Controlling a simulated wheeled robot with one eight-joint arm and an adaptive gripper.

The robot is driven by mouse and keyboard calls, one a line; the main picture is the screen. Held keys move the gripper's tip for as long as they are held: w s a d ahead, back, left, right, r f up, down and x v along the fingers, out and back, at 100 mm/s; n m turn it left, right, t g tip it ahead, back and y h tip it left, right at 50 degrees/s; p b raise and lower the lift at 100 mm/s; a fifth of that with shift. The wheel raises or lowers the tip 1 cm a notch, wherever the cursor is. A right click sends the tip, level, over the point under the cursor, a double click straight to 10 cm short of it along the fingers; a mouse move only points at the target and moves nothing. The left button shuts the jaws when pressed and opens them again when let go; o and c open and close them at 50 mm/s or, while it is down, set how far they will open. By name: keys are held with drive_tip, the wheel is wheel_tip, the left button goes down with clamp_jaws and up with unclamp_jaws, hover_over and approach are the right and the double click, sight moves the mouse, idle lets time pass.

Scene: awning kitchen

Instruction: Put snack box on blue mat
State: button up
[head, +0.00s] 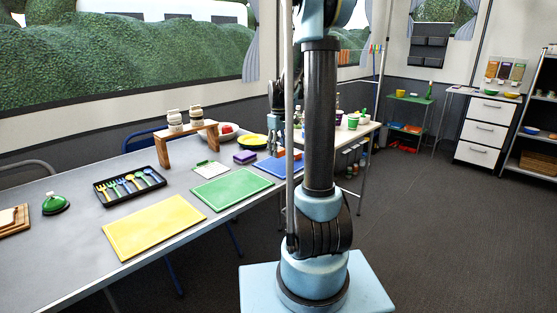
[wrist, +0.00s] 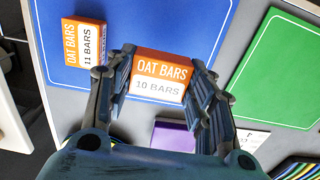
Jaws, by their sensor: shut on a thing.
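An orange and white oat bars box marked 10 BARS (wrist: 160,78) is between the fingers of my gripper (wrist: 163,88), which is shut on it, in the wrist view. The box shows over the blue mat (wrist: 183,25); I cannot tell whether it touches the mat. A second oat bars box, marked 11 BARS (wrist: 85,43), stands at the left part of the mat. In the head view the blue mat (head: 272,167) lies at the table's right part, partly behind my arm. My gripper (head: 274,150) is above it there, and the held box is not clear.
A purple box (wrist: 174,136) lies beside the blue mat, close to my gripper. A green mat (head: 232,188) and a yellow mat (head: 154,226) lie nearer the front. A wooden stand (head: 187,142), a yellow plate (head: 252,141) and a cutlery tray (head: 129,186) are also on the table.

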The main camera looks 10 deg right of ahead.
sight(279, 157)
drive_tip(key=shift+f, duration=2.15)
drive_tip(key=o, duration=1)
drive_tip(key=shift+o, duration=0.2)
